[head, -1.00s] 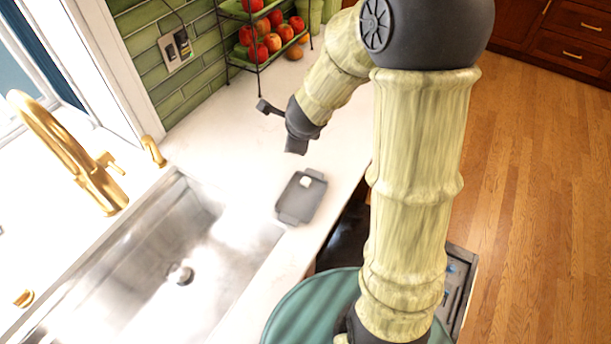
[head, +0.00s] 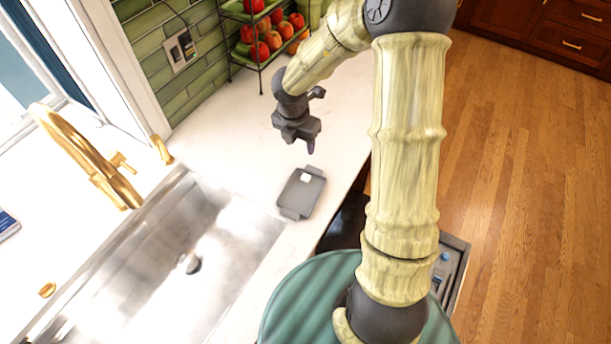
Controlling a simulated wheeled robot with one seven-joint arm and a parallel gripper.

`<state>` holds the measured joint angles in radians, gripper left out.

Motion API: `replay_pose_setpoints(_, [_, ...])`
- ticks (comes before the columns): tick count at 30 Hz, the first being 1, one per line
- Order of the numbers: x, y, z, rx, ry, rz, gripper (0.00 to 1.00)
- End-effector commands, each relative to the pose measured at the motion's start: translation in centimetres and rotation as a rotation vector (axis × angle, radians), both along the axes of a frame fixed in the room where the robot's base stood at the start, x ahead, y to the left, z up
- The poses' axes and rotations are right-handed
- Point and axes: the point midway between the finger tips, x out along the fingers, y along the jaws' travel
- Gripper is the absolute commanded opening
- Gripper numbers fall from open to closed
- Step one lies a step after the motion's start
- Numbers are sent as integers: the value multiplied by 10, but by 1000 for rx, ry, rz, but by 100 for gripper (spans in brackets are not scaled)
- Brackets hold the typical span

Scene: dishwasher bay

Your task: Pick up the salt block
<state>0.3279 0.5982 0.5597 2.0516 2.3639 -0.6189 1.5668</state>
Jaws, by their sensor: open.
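A small white block (head: 305,178), which looks like the salt block, sits on a dark grey tray (head: 297,202) with raised ends. The tray lies on the white countertop between the sink and the counter's front edge. My gripper (head: 306,143) is above and just behind the tray, pointing down, apart from the block. Its jaws are open and nothing shows between them.
The steel sink (head: 190,262) with a gold faucet (head: 90,165) is to the left. A tiered rack (head: 259,47) with red fruit stands at the back against green tiles. An open dishwasher (head: 452,270) is below right. The counter around the tray is clear.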

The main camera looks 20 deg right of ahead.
Motion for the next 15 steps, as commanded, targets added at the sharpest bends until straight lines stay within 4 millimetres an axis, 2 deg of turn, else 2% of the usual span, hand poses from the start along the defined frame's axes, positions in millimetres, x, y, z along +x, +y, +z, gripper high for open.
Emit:
replay_pose_setpoints(8, [0, -1, -3, -2, -1, 5, 51])
replay_pose_setpoints(11, [1, -2, -13, -3, 1, 5, 51])
replay_pose_setpoints(15, [3, -4, -36, -2, 4, 6, 51])
